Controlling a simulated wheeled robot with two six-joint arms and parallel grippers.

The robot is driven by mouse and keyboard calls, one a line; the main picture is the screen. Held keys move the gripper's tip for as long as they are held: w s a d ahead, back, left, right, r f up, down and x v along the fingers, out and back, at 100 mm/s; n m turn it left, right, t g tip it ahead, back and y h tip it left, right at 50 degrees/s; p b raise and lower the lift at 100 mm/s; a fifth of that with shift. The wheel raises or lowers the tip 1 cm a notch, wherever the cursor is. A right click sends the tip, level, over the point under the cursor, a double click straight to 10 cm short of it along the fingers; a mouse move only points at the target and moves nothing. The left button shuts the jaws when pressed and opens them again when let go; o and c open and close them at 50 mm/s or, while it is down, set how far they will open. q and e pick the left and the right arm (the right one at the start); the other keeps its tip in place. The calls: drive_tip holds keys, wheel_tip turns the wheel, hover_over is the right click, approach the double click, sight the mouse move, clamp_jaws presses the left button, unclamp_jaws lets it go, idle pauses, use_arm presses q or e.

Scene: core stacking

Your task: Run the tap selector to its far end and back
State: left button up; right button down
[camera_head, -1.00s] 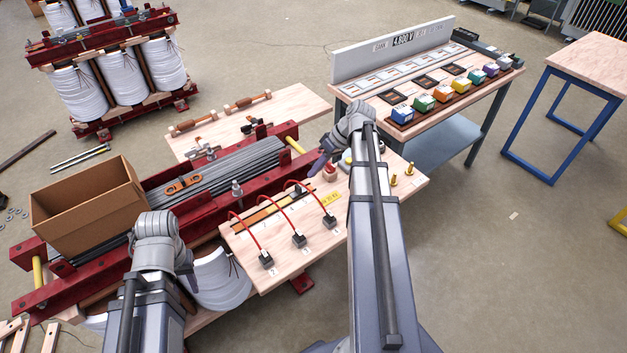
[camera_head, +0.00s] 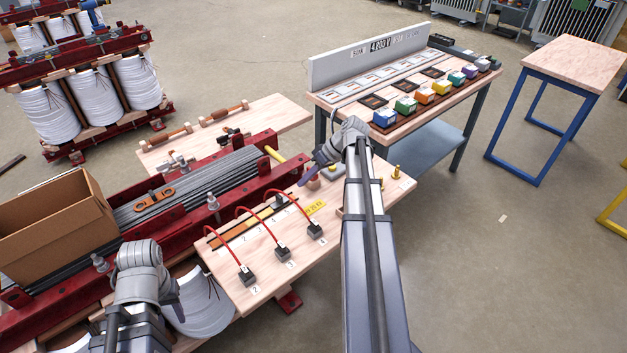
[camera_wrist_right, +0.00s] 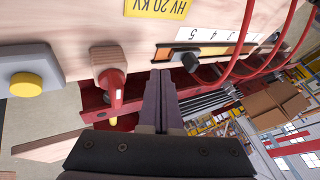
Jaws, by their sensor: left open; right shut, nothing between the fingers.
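The tap selector is a strip with an orange band (camera_head: 245,222) on the pale wooden board. In the right wrist view its black knob (camera_wrist_right: 190,62) sits near the end of the orange strip (camera_wrist_right: 232,50) that is nearest my gripper, beside small number labels. My right gripper (camera_head: 304,182) is shut and empty. In the right wrist view its fingers (camera_wrist_right: 160,80) point at the board between the knob and a red handle (camera_wrist_right: 113,85), apart from the knob. My left gripper (camera_head: 174,292) is low on the left, open, mostly hidden behind its own wrist.
Several red cables (camera_head: 262,212) arch over the strip to black plugs (camera_head: 248,275). A grey box with a yellow button (camera_wrist_right: 25,85) lies beyond the red handle. A cardboard box (camera_head: 50,225) stands on the red frame at left. A panel table (camera_head: 395,90) stands behind.

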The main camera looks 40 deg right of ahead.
sight(279, 200)
drive_tip(key=b+x, duration=0.1)
drive_tip(key=x, duration=0.2)
drive_tip(key=shift+f+b, duration=0.25)
drive_tip(key=shift+b, duration=0.15)
drive_tip(key=a, duration=0.1)
drive_tip(key=a+r+p, duration=0.1)
drive_tip(key=shift+s+a, duration=0.25)
drive_tip(key=shift+a, duration=0.05)
use_arm(q)
drive_tip(key=shift+f, duration=1)
use_arm(e)
drive_tip(key=shift+a, duration=0.6)
